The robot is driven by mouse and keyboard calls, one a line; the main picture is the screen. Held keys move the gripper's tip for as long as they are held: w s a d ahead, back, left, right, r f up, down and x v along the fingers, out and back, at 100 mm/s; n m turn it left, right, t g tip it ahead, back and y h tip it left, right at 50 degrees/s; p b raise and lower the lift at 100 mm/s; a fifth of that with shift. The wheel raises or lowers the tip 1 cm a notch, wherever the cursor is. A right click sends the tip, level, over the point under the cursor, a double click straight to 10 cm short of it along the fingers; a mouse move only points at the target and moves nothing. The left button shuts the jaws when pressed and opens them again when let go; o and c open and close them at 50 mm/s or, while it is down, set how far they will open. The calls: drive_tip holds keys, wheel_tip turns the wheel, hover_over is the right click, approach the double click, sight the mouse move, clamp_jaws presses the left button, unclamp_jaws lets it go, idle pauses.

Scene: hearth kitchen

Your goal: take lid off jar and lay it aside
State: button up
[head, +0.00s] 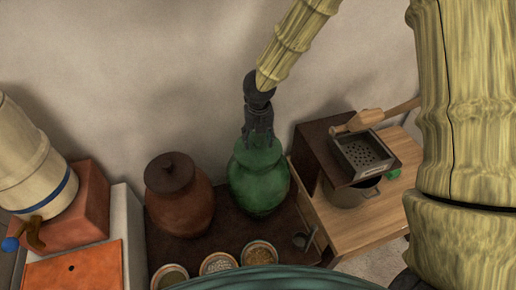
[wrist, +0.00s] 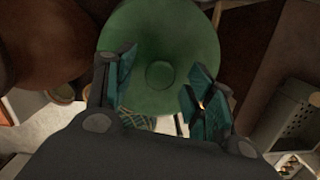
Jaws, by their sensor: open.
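A green jar (head: 260,185) stands on the dark brown counter, left of a small wooden table. In the wrist view its round green lid (wrist: 150,32) is seen from above, with a small round knob (wrist: 160,75) at its middle. How high the fingertips are above the lid I cannot tell.
A lidded reddish-brown jar (head: 180,205) stands close on the left. Several small bowls (head: 219,263) of dry goods line the counter's front. Counter space between the two jars is narrow.

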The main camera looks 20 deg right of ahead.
drive_tip(key=shift+w+f, duration=0.1)
drive_tip(key=shift+f, duration=0.75)
clamp_jaws()
